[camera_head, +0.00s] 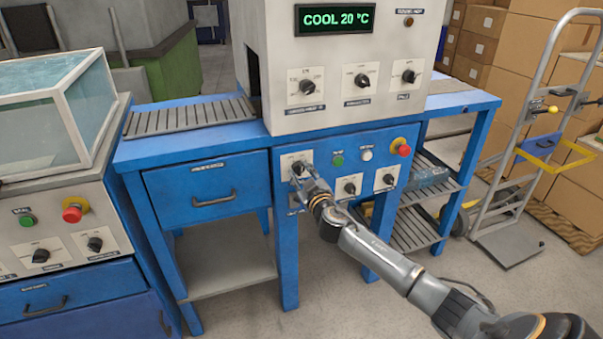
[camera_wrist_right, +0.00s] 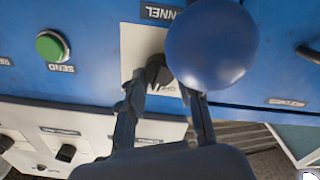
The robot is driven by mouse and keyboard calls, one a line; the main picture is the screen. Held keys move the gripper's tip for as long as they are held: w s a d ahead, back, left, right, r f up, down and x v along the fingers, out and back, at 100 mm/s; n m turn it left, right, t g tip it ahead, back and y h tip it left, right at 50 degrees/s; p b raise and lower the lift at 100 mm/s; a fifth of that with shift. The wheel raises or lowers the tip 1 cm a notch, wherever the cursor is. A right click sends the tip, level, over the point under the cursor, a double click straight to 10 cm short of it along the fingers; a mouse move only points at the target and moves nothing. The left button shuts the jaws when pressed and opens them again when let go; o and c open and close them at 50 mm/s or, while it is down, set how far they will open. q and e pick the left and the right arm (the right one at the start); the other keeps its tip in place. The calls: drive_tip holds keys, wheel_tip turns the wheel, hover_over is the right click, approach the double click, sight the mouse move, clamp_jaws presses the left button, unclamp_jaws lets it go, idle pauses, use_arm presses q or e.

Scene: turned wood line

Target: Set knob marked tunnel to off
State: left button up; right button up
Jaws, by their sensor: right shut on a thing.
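The black tunnel knob (camera_head: 298,168) sits on a white plate at the upper left of the blue panel under the oven's control box. In the wrist view the knob (camera_wrist_right: 156,70) shows upside down, below a label partly reading "NNEL". My right gripper (camera_head: 306,184) reaches the knob from the front. In the wrist view the right gripper's fingers (camera_wrist_right: 160,88) are shut on the knob. Part of the plate's lettering is hidden by the fingers, so the pointer's exact setting cannot be told. My left gripper is not in view.
A green button (camera_head: 338,160) marked "SEND" in the wrist view, a red stop button (camera_head: 401,147) and more knobs (camera_head: 350,188) are close by. A large round blue shape (camera_wrist_right: 210,43) hides part of the wrist view. A drawer (camera_head: 208,192) is left of the panel.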

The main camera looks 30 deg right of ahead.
drive_tip(key=n, duration=0.3)
drive_tip(key=shift+n, duration=0.3)
drive_tip(key=n+p, duration=0.1)
drive_tip(key=n, duration=0.3)
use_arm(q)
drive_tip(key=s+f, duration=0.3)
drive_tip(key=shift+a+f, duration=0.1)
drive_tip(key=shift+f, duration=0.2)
use_arm(e)
drive_tip(key=shift+n, duration=0.4)
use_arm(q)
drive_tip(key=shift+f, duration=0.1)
use_arm(e)
drive_tip(key=o, duration=1.2)
drive_tip(key=shift+c, duration=0.2)
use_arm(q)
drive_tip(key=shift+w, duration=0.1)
